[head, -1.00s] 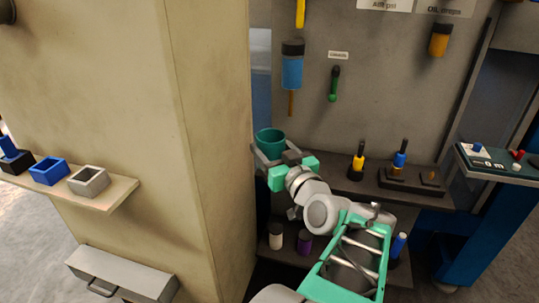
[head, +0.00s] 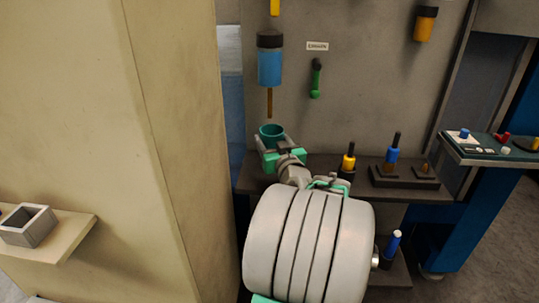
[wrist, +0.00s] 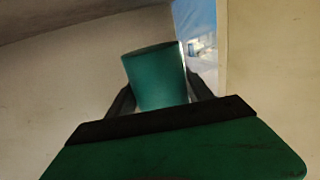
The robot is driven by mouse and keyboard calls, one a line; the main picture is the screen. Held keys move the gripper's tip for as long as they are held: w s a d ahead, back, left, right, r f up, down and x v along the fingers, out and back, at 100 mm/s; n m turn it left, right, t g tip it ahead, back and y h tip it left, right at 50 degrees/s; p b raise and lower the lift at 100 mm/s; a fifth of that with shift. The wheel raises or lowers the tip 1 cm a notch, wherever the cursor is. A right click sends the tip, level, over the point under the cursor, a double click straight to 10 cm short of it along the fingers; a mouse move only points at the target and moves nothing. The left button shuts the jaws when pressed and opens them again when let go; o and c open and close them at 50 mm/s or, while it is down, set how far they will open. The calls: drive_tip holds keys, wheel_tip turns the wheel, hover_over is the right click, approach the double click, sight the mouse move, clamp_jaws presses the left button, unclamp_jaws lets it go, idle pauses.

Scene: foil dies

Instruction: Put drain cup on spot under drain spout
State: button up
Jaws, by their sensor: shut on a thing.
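The drain cup (head: 271,131) is teal-green and open at the top. My gripper (head: 272,143) is shut on it and holds it upright, with a finger on each side. In the wrist view the cup (wrist: 157,77) stands between the two dark fingers (wrist: 160,98). The drain spout (head: 269,103) is a thin brown tube under a blue cylinder with a dark cap (head: 269,62) on the grey wall panel. In the head view the cup is just below the spout's lower end, apart from it. The spot under the spout is hidden by the cup and my gripper.
A dark shelf (head: 409,197) carries a yellow-and-black tool (head: 348,161) and a blue one (head: 391,156) on a base. A beige pillar (head: 180,130) stands close on the left. A green handle (head: 315,80) hangs on the panel.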

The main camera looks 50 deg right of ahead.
drive_tip(key=shift+w+d+f, duration=0.2)
drive_tip(key=shift+w+f, duration=0.15)
drive_tip(key=shift+f, duration=0.15)
drive_tip(key=shift+w+d+f, duration=0.15)
drive_tip(key=shift+w+f, duration=0.2)
drive_tip(key=shift+f, duration=0.1)
wheel_tip(320, 180, down, 4)
drive_tip(key=shift+w+d+r+b, duration=0.15)
drive_tip(key=shift+r+b, duration=0.05)
drive_tip(key=shift+b, duration=0.35)
drive_tip(key=shift+r, duration=0.1)
drive_tip(key=o, duration=1.6)
drive_tip(key=shift+c, duration=0.2)
